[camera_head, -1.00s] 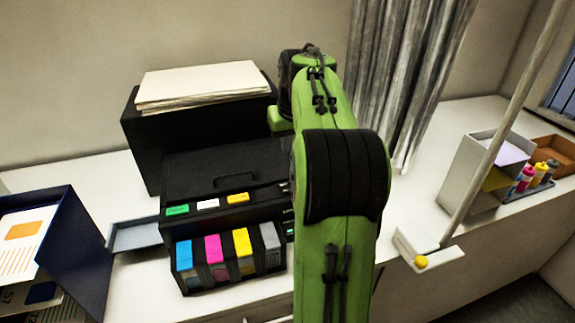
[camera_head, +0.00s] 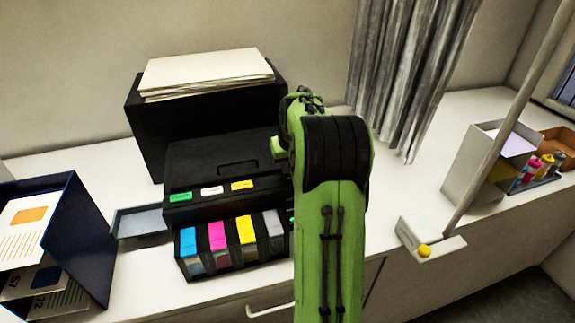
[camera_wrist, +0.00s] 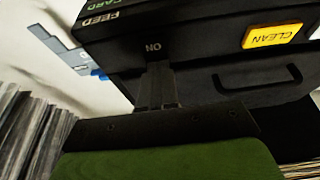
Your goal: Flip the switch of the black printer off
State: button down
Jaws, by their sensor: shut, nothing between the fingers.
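The black printer (camera_head: 225,165) stands on the white counter, with paper in its top and ink tanks (camera_head: 218,240) at its front. My own arm stands along its right side in the head view and hides most of that side and my gripper. In the wrist view, my gripper (camera_wrist: 157,68) is shut and empty, its fingertips close against the black printer (camera_wrist: 205,45) just below a white "ON" label (camera_wrist: 153,47). The switch itself is not distinguishable; the fingers may cover it. Whether they touch the printer, I cannot tell.
A blue paper holder (camera_head: 82,235) stands at the left on the white counter (camera_head: 410,180). A grey curtain (camera_head: 410,75) hangs behind my arm. At the right are a white box (camera_head: 470,165), a pole and coloured bottles. The counter between arm and box is clear.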

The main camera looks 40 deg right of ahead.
jog(key=shift+f, duration=0.15)
jog(key=shift+w+f, duration=0.1)
jog(key=shift+f, duration=0.15)
jog(key=shift+s+f+b, duration=0.1)
jog(key=shift+s+b, duration=0.1)
jog(key=shift+b, duration=0.1)
jog(key=shift+s+a+f+b, duration=0.1)
jog(key=shift+s+a+b, duration=0.1)
jog(key=shift+s+b, duration=0.1)
jog(key=shift+s+a, duration=0.2)
jog(key=shift+s, duration=0.15)
jog(key=shift+r, duration=0.2)
